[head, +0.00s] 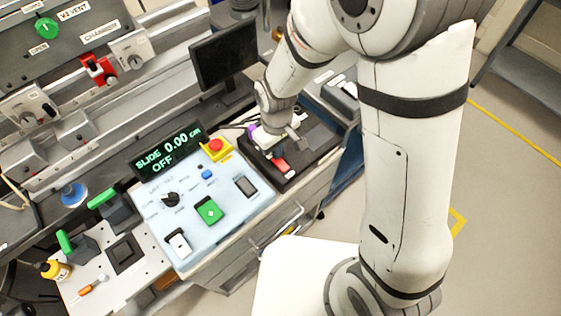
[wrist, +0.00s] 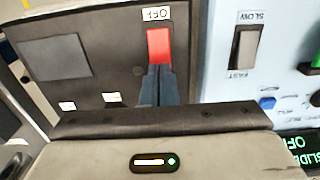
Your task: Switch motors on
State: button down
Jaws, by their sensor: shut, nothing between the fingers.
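A red switch (wrist: 159,46) sits on a dark box (wrist: 100,60), below a label (wrist: 157,14) that appears upside down and seems to read OFF. The display (head: 167,150) on the neighbouring panel reads SLIDE 0.00 cm, OFF.
The light blue panel (head: 228,219) left of the dark box carries a green button (head: 209,211), a red stop button (head: 215,145) on yellow, a black knob (head: 171,199) and rocker switches. A dark monitor (head: 224,50) stands behind. Green-handled levers (head: 103,198) are at left.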

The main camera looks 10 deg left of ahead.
jog(key=shift+f+b, duration=0.7)
jog(key=shift+f, duration=0.25)
jog(key=shift+r, duration=0.1)
jog(key=shift+r+p, duration=2.5)
jog(key=shift+r, duration=1)
jog(key=d+r+m+t, duration=0.2)
jog(key=d+r+m, duration=0.3)
jog(key=d+r, duration=0.7)
jog(key=s+d+r+m, duration=0.2)
jog(key=s+d+r, duration=0.1)
jog(key=s+d, duration=0.1)
jog(key=s+d+r+m+t, duration=0.1)
jog(key=s+d+r+m, duration=0.2)
jog(key=d, duration=0.4)
jog(key=shift+s+r, duration=0.45)
jog(key=shift+r, duration=0.05)
